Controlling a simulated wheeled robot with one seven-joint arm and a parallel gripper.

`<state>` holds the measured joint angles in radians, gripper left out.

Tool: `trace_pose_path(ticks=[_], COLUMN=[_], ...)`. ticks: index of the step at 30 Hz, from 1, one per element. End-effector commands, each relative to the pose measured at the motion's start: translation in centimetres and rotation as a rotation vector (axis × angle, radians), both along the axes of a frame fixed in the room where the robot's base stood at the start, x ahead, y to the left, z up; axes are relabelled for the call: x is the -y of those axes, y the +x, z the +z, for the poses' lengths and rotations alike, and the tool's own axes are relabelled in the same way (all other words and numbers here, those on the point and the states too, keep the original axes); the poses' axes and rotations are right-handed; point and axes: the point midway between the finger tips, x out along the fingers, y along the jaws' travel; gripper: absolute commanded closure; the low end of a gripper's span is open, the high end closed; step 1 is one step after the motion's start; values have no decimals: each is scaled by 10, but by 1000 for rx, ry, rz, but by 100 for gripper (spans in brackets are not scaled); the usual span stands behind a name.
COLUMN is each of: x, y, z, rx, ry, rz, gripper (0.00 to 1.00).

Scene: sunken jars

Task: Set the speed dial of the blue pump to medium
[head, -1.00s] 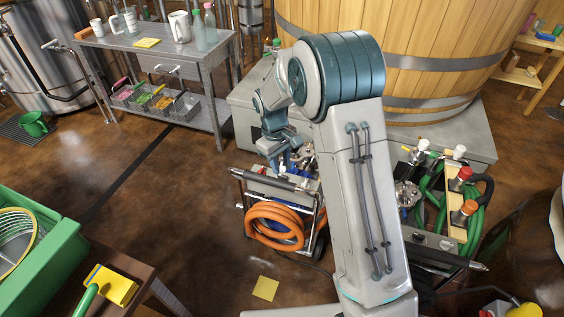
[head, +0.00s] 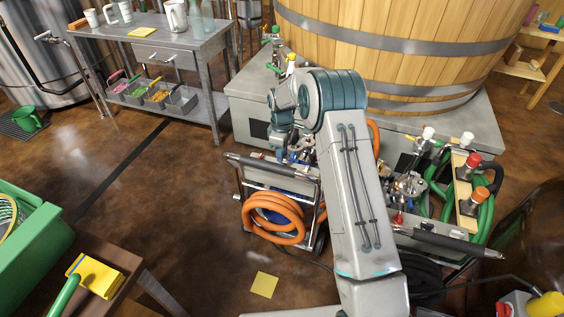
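A hose cart with a dark handle bar (head: 262,165) stands left of my arm. My gripper (head: 281,154) points down just behind the bar, over the back of the cart. Its fingertips are too small and covered to tell whether they are open, or whether they touch anything.
Coiled orange hose (head: 272,218) hangs on the cart's front. A second cart with green hose (head: 433,195) and red and orange caps stands right of my arm. A wooden vat (head: 420,45) on a concrete plinth (head: 247,100) is behind. The floor left of the carts is clear.

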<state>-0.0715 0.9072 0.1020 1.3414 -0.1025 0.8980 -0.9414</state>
Motion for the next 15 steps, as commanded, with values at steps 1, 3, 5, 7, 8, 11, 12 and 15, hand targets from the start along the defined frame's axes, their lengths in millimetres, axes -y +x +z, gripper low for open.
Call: trace_pose_path(ticks=[1, 3, 5, 7, 8, 11, 12, 15], x=[0, 0, 0, 0, 0, 0, 0, 0], y=[-1, -1, 0, 0, 0, 0, 0, 0], z=[-15, -26, -36, -41, -37, -37, -39, -43], rx=[-2, -1, -1, 1, 1, 1, 0, 0], ry=[0, 0, 0, 0, 0, 0, 0, 0], rz=[0, 0, 1, 0, 0, 0, -1, -1], gripper=[68, 68, 68, 68, 68, 68, 68, 68])
